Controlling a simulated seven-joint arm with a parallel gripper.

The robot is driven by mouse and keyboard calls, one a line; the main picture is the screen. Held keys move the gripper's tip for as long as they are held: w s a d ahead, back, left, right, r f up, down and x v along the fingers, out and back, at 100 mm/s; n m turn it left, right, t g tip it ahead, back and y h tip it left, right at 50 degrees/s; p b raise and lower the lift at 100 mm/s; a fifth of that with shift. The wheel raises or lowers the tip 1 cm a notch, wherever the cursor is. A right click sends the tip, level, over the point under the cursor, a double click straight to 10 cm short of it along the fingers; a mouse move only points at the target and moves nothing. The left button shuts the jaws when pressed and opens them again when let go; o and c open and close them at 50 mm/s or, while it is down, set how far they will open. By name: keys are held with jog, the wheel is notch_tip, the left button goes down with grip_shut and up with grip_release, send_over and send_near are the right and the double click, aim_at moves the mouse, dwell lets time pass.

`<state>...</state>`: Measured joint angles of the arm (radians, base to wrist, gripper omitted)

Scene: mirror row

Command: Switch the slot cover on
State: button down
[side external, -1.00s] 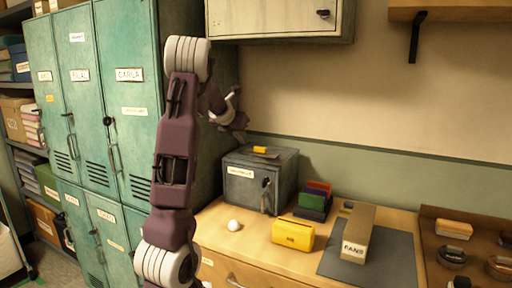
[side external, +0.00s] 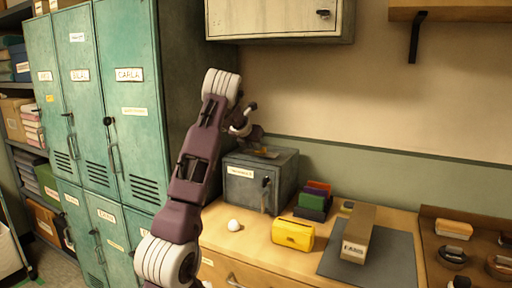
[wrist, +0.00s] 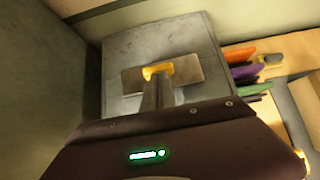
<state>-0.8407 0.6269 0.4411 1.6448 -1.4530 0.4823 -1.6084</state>
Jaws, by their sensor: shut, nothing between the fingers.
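The slot cover (wrist: 188,70) is a flat grey metal plate with a yellow tab (wrist: 157,70) at its middle, on top of a dark grey metal box (wrist: 121,50). The box also shows in the side external view (side external: 243,191), with a paper label and a handle on its front. My gripper (wrist: 158,84) is shut and empty. In the wrist view its fingers overlap the plate just at the near edge of the yellow tab. I cannot tell whether they touch it. In the side external view the gripper hides most of the cover.
Tall green lockers (side external: 120,110) stand left of the box. Colored folders (side external: 315,198), a yellow case (side external: 293,233) and a white ball (side external: 234,225) are on the wooden counter (side external: 262,249). A wall cabinet (side external: 280,18) hangs above. A cardboard box (side external: 358,232) stands on the grey mat.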

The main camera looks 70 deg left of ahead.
jog(key=shift+w+a, duration=2.2)
jog(key=shift+w, duration=0.05)
jog(key=s+d, duration=0.1)
jog(key=s, duration=0.1)
jog(key=s+d+r, duration=0.1)
jog(key=d, duration=0.1)
jog(key=shift+s+d+r, duration=0.1)
jog(key=shift+s+d, duration=0.2)
jog(key=shift+s, duration=0.1)
jog(key=v, duration=0.8)
jog(key=shift+s+d, duration=0.1)
jog(key=shift+d, duration=0.05)
